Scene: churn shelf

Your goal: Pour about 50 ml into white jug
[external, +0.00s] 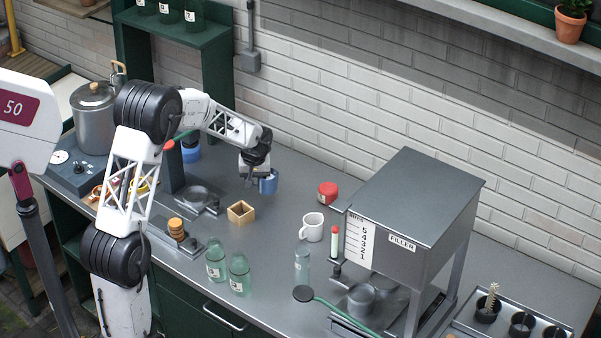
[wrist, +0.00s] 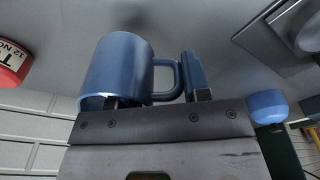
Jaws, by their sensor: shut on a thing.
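My gripper (external: 260,174) is shut on a blue mug (external: 270,183) and holds it over the back part of the counter, near the wall. In the wrist view the mug (wrist: 112,68) sits at the fingers (wrist: 155,88), its handle on the right between them; exactly which part is pinched is hard to tell. The mug's contents are not visible. The white jug (external: 313,228) stands upright on the counter, to the right of and nearer the camera than the mug, apart from it. The inside of the jug is too small to read.
A red tin (external: 327,193) stands behind the jug, and a wooden box (external: 241,212) lies left of it. The grey filler machine (external: 410,215) rises at right. Green bottles (external: 238,275) and a clear bottle (external: 302,265) stand in front. Counter between mug and jug looks clear.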

